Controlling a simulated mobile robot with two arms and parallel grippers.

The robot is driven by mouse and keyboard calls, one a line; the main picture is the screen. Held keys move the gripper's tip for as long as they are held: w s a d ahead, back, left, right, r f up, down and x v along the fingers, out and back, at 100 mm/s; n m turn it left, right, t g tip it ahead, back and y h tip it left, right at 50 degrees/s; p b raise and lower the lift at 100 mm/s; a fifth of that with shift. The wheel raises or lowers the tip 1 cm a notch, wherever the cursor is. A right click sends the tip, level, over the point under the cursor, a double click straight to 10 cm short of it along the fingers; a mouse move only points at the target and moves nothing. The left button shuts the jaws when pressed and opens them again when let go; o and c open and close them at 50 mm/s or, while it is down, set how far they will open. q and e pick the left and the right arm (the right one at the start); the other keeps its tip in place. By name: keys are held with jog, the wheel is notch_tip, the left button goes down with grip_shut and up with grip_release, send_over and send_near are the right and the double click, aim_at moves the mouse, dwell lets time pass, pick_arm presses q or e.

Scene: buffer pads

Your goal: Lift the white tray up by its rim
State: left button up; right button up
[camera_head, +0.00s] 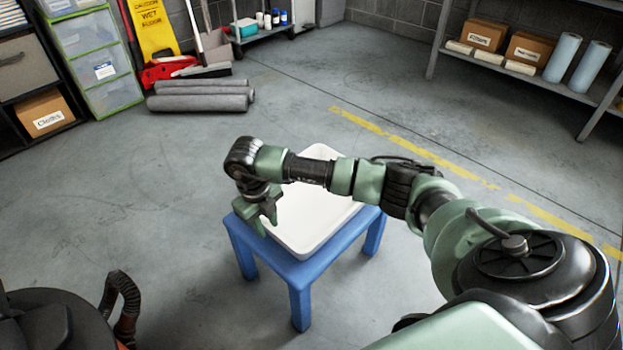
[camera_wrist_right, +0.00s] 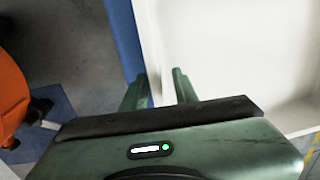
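The white tray (camera_head: 309,221) sits level on a small blue table (camera_head: 301,275); my right arm crosses in front of part of it. My right gripper (camera_head: 265,219) points down at the tray's left rim. In the right wrist view the gripper (camera_wrist_right: 159,88) has its fingers apart, one on the outer side of the tray wall and one on the inner side. The rim of the tray (camera_wrist_right: 151,45) runs between them, with a gap showing. The tray looks empty. My left gripper is not in view.
Grey rolls (camera_head: 201,97) lie on the floor at the back left, near a yellow wet-floor sign (camera_head: 153,30). A shelf with boxes and blue rolls (camera_head: 562,57) stands at the back right. The floor around the blue table is mostly clear.

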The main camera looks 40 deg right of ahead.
jog(key=shift+d+f, duration=0.1)
jog(key=shift+f, duration=0.7)
jog(key=shift+r, duration=0.1)
grip_shut()
dwell(0.7)
